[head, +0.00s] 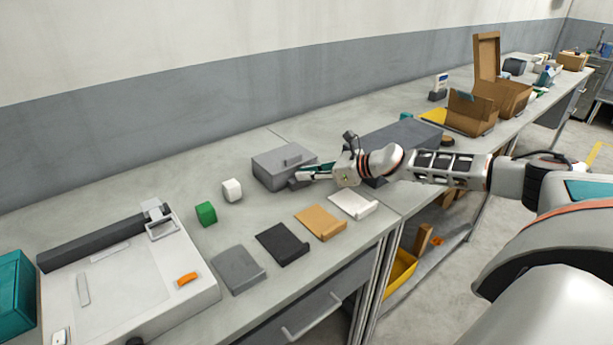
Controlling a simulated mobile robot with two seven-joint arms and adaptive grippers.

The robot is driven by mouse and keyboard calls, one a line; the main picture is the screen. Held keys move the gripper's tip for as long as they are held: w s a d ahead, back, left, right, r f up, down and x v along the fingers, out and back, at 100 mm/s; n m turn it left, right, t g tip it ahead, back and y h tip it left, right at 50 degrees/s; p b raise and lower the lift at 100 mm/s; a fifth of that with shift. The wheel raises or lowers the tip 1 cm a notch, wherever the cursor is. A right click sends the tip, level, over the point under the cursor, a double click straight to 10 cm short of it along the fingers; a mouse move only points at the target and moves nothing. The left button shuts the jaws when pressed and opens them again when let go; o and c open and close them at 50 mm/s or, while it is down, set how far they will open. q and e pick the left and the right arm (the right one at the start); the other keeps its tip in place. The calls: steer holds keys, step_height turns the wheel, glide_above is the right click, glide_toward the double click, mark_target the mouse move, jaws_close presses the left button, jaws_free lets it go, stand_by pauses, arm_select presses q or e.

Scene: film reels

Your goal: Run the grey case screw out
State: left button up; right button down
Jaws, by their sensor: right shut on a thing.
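My right gripper (304,175) reaches in from the right, low against the case's right front side. It is shut on a small grey part at that side, which I take to be the case screw; the fingers hide most of it. How far the screw stands out of the case cannot be told. My left gripper is not in view.
A green block (206,213) and a white block (232,190) stand left of the case. Grey, black, orange and white flat pieces lie along the front edge. A white machine (130,285) is at left; a dark slab (400,138) lies behind my right wrist.

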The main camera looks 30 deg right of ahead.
steer(key=c, duration=2)
jaws_free()
steer(key=shift+v, duration=4.05)
